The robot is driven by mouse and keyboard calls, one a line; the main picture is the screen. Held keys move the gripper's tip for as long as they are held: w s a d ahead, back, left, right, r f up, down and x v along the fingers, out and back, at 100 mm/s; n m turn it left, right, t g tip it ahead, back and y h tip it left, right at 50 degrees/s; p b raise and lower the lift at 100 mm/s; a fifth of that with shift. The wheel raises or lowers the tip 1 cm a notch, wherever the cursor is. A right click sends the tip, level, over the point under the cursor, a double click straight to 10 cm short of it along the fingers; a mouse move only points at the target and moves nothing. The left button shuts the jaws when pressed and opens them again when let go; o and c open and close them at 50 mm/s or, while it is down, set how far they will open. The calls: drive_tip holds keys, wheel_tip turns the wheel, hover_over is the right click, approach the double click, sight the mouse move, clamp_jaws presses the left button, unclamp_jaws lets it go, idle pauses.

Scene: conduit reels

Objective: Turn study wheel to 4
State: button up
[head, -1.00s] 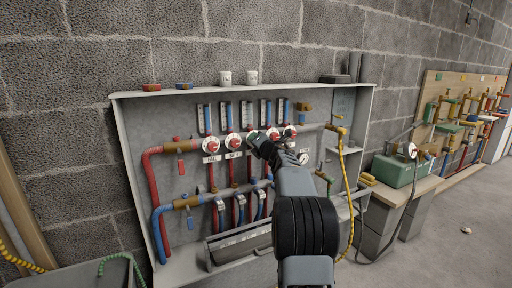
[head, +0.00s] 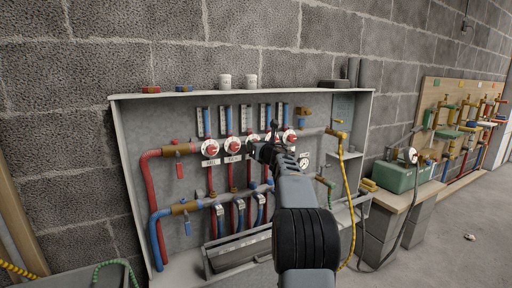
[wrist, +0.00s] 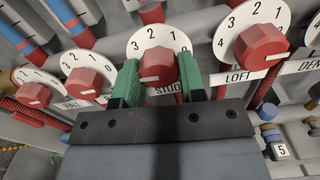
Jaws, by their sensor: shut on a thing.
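The study wheel (wrist: 158,68) is a red knob on a white dial in the middle of the wrist view. The knob's white mark points to the lower left, toward that finger. The label below is partly covered and reads "STUD". My gripper (wrist: 160,82) has green finger pads on both sides of the knob and is shut on it. In the head view my gripper (head: 258,148) is at the row of wheels and covers part of the study wheel.
Pipes run below. A trough (head: 238,250) lies at the panel's bottom. A green box (head: 394,176) stands on a bench to the right.

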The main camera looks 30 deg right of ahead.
drive_tip(key=shift+n, duration=0.6)
drive_tip(key=o, duration=0.9)
drive_tip(key=s, duration=0.4)
drive_tip(key=s+a, duration=0.1)
drive_tip(key=s, duration=0.4)
drive_tip(key=s+p, duration=0.1)
drive_tip(key=s, duration=0.3)
drive_tip(key=shift+s+a, duration=0.35)
drive_tip(key=shift+a, duration=0.05)
